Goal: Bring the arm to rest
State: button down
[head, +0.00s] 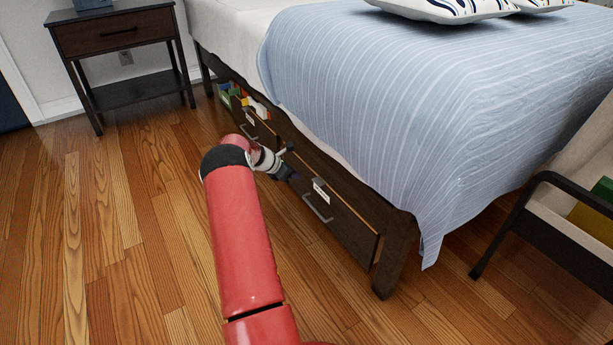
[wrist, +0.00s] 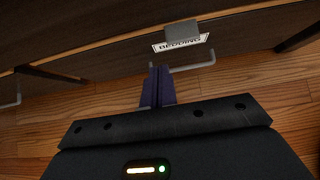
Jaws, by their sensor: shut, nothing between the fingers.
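My red arm reaches forward and down to the side of the bed in the head view. My gripper (head: 288,173) is low beside the under-bed drawers, partly hidden by my wrist. In the wrist view my gripper (wrist: 158,84) has its dark purple fingers together with nothing between them. The fingers point toward a dark drawer front with a label reading BEDDING (wrist: 181,44) and a metal bar handle (wrist: 196,67). The fingertips appear close to the handle; I cannot tell whether they touch it.
The near drawer (head: 340,226) is under the blue-covered bed (head: 370,90). A farther drawer (head: 256,122) shows colourful items inside. A nightstand (head: 115,35) stands at the back left. Wood floor (head: 110,230) is clear at the left.

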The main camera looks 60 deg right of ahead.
jog(key=v, duration=0.5)
jog(key=shift+w+a+r, duration=0.15)
jog(key=shift+w+a, duration=0.15)
jog(key=shift+r, duration=0.1)
jog(key=w+a+r+m+t+y+p, duration=0.1)
jog(key=w+a+r+m+t+p, duration=0.15)
jog(key=a+r, duration=1.15)
jog(key=w+a+r+m+t+y+p, duration=0.1)
jog(key=w+a+r+m+t+y, duration=0.2)
jog(key=a+r, duration=1)
jog(key=s+a+r+m+t+p, duration=0.1)
jog(key=a+r+m+t, duration=0.15)
jog(key=a, duration=0.95)
jog(key=s+a+r+m+t+y+p, duration=0.1)
jog(key=s+a+r+m+y, duration=0.1)
jog(key=s+a, duration=0.6)
jog(key=s+a+r+m+t+y+p, duration=0.1)
jog(key=s+a+p, duration=0.1)
jog(key=s+a, duration=0.7)
jog(key=a, duration=0.4)
jog(key=shift+r+m+y, duration=0.4)
